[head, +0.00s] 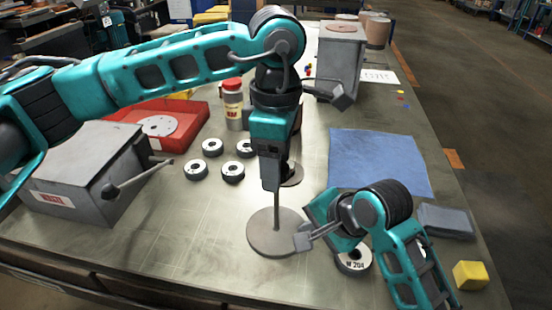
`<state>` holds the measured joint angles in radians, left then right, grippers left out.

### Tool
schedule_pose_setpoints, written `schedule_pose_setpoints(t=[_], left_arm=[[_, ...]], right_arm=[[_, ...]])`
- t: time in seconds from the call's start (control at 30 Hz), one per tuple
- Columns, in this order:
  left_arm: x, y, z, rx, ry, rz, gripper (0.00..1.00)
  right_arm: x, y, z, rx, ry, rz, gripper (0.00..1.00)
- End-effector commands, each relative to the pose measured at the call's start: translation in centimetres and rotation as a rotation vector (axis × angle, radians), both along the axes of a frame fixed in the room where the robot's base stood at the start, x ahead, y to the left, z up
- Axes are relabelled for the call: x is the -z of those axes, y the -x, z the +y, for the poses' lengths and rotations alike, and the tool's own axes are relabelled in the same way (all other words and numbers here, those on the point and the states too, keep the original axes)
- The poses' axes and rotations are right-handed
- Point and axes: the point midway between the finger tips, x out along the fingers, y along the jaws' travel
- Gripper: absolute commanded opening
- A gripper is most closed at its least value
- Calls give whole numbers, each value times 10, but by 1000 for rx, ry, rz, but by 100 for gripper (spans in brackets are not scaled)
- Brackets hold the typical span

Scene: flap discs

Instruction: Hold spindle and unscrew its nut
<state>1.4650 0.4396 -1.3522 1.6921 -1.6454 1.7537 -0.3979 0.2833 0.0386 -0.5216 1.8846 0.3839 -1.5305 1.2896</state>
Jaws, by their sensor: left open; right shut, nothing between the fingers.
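The spindle is a thin upright rod on a round grey base (275,238) at the front middle of the table. My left gripper (271,187) points down over the rod from above, and its jaws are open. The rod's top and the nut are hidden behind the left gripper, so I cannot tell whether the fingers touch them. My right gripper (303,241) is shut and empty, low beside the right edge of the base. Several black flap discs with pale centres (233,171) lie left of the spindle. One marked disc (354,262) lies partly under my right arm.
A grey waste box with a lever (75,185) stands left. A red tray (190,138) holds a disc. A red-lidded bottle (233,105), a grey box (343,50) and brown cylinders are behind. A blue cloth (378,160), grey pad (446,221) and yellow block (470,275) lie right.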

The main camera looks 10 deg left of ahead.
Motion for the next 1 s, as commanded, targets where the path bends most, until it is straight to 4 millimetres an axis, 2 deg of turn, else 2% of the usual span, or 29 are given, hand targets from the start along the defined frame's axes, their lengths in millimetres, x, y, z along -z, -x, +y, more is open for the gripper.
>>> schedule_pose_setpoints(t=[0.53, 0.7, 1.0], left_arm=[[0, 0, 0, 697, -2, 0, 64], [0, 0, 0, 782, -1, 0, 64], [-1, 0, 0, 783, -1, 0, 64]], right_arm=[[2, 0, -1, 1, 4, 3, 0], [2, 0, -1, 1, 4, 3, 0], [2, 0, -1, 1, 4, 3, 0]])
